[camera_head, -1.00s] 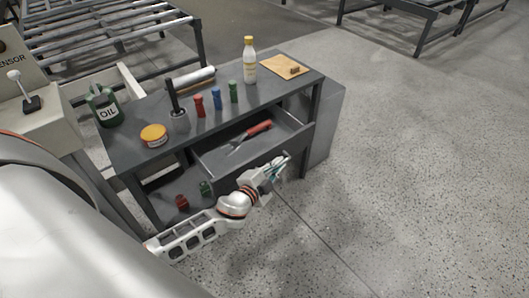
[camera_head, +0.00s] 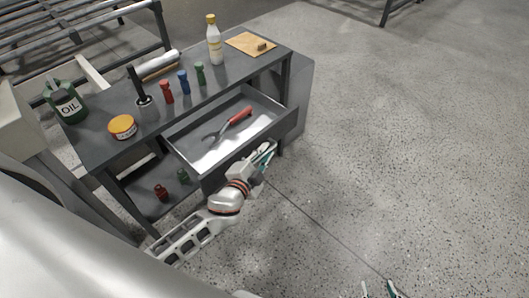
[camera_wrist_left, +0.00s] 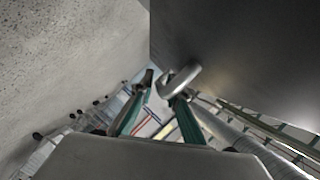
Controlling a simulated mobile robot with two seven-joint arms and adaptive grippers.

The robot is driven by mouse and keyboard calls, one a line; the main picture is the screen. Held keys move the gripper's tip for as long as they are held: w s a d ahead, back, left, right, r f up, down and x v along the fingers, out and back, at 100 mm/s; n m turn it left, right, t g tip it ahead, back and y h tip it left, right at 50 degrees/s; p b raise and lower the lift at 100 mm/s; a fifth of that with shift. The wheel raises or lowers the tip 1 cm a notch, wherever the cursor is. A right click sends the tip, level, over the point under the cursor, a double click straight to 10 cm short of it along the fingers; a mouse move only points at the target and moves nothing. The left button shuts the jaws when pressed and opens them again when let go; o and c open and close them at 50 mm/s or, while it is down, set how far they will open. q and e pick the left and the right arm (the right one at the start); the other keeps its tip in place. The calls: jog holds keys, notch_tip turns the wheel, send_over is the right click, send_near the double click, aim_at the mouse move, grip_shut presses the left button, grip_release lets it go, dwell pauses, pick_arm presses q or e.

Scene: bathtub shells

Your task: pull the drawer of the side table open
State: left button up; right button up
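The grey side table (camera_head: 97,147) stands at the left in the head view. Its drawer (camera_head: 179,152) is pulled well out, and a red-handled tool (camera_head: 238,115) lies inside. My left gripper (camera_head: 268,152) is at the front of the drawer. In the left wrist view, its teal fingers (camera_wrist_left: 157,80) are close together at the curved silver drawer handle (camera_wrist_left: 180,80), beside the dark drawer front (camera_wrist_left: 240,55). The fingers appear shut on the handle; the contact is partly hidden. My right gripper (camera_head: 379,290) shows at the bottom edge with its fingertips apart and empty.
Small items (camera_head: 161,191) stand on the lower shelf. The floor (camera_head: 410,150) to the right is clear.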

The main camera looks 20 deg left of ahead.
pick_arm(q)
jog(key=v, duration=1.2)
pick_arm(e)
jog(key=shift+r, duration=0.1)
dwell(0.4)
pick_arm(q)
jog(key=s+d+f+n+g+h+p, duration=0.1)
jog(key=s+f+n+g+p, duration=0.1)
jog(key=s, duration=0.5)
jog(key=s+d+f+n+g+p, duration=0.1)
jog(key=s+f+n+g+p, duration=0.1)
jog(key=s+f+n, duration=0.3)
jog(key=s+n+p, duration=0.1)
jog(key=s, duration=0.2)
jog(key=shift+g+h+p, duration=0.3)
jog(key=shift+g+h, duration=0.1)
pick_arm(e)
jog(key=r, duration=0.1)
jog(key=a+r, duration=0.1)
jog(key=r, duration=0.1)
jog(key=shift+s+a+r, duration=0.15)
jog(key=shift+s+r, duration=0.1)
jog(key=shift+s, duration=0.1)
pick_arm(q)
jog(key=shift+w, duration=0.1)
pick_arm(e)
jog(key=shift+w+r, duration=0.2)
jog(key=shift+r, duration=0.1)
jog(key=shift+s+f, duration=0.1)
jog(key=shift+f, duration=0.15)
